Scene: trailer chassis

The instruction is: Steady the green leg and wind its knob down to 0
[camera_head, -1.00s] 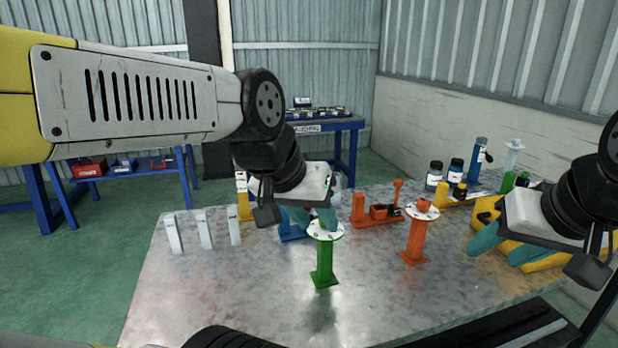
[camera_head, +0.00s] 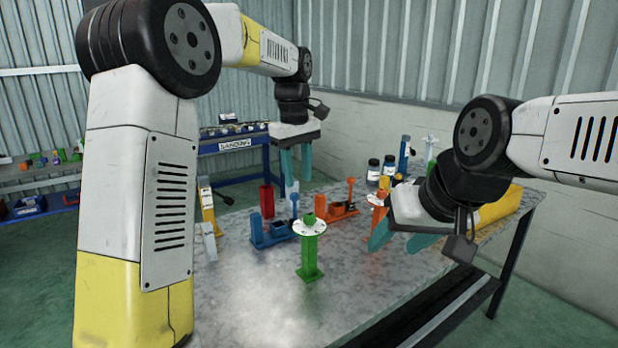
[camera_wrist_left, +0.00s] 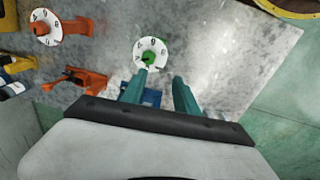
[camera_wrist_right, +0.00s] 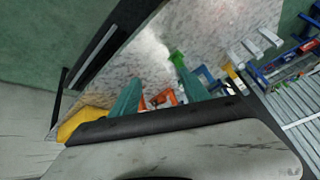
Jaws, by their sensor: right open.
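The green leg (camera_head: 309,258) stands upright on the metal table. A white marked dial (camera_head: 297,229) and a green knob (camera_head: 309,219) top it. In the left wrist view the dial (camera_wrist_left: 143,45) and knob (camera_wrist_left: 149,58) show from above; its marks are too small to read surely. My left gripper (camera_head: 298,183) is open and empty, raised above and beyond the leg, with no contact seen. My right gripper (camera_head: 398,246) is open and empty, to the right of the leg and apart from it. The green leg (camera_wrist_right: 177,59) shows near a fingertip in the right wrist view.
An orange leg (camera_head: 377,217) stands behind my right gripper. Blue (camera_head: 268,233) and orange (camera_head: 337,211) fixtures lie behind the green leg. Bottles (camera_head: 374,172) and a yellow block (camera_head: 497,207) are at the back right. The table (camera_head: 260,300) is clear in front of the leg.

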